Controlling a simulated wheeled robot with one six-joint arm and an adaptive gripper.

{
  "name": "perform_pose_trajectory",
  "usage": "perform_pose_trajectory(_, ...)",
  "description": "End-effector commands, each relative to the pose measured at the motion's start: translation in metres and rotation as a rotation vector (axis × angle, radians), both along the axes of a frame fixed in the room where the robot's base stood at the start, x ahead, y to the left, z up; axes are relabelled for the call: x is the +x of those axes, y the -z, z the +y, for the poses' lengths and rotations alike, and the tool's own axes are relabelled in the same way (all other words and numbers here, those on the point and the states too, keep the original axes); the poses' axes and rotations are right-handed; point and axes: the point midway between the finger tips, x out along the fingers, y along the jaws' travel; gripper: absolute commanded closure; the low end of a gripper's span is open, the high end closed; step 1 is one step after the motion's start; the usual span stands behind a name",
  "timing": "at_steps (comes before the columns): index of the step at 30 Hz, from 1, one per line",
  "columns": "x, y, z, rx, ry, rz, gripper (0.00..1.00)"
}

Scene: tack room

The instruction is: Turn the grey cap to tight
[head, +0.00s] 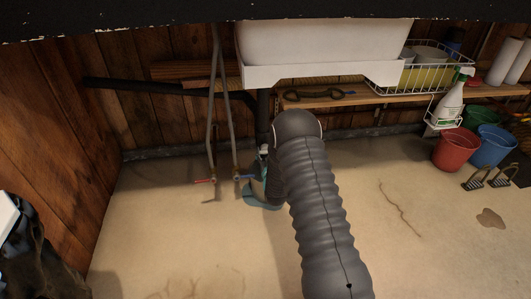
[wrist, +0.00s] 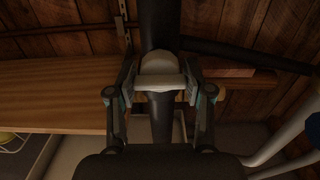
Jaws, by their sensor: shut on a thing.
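The grey cap (wrist: 160,70) is pale and sits on a dark vertical pipe (wrist: 160,25) in the wrist view. My gripper (wrist: 160,83) has one finger on each side of the cap and is shut on it. In the head view my dark ribbed arm reaches down to the same pipe (head: 263,105) under the white sink (head: 320,45). My arm hides most of the gripper and cap there. How tight the cap is cannot be told.
Two thin pipes with a red-handled valve (head: 204,181) and a blue-handled valve (head: 243,177) stand just left of the drain. A wooden shelf (head: 345,97), red bucket (head: 455,149) and blue bucket (head: 491,145) are right. The front floor is mostly clear.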

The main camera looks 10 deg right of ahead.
Motion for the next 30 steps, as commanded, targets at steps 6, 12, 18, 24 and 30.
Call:
perform_pose_trajectory(6, 0.0006, -0.0006, 0.0005, 0.031, -0.001, -0.001, 0.83)
perform_pose_trajectory(12, 0.0006, -0.0006, 0.0005, 0.035, -0.001, -0.001, 0.84)
perform_pose_trajectory(18, 0.0006, -0.0006, 0.0005, 0.034, -0.001, -0.001, 0.44)
perform_pose_trajectory(24, 0.0004, -0.0004, -0.0002, 0.034, 0.000, -0.001, 0.23)
perform_pose_trajectory(30, -0.0004, -0.0002, -0.0006, 0.033, 0.001, 0.000, 0.23)
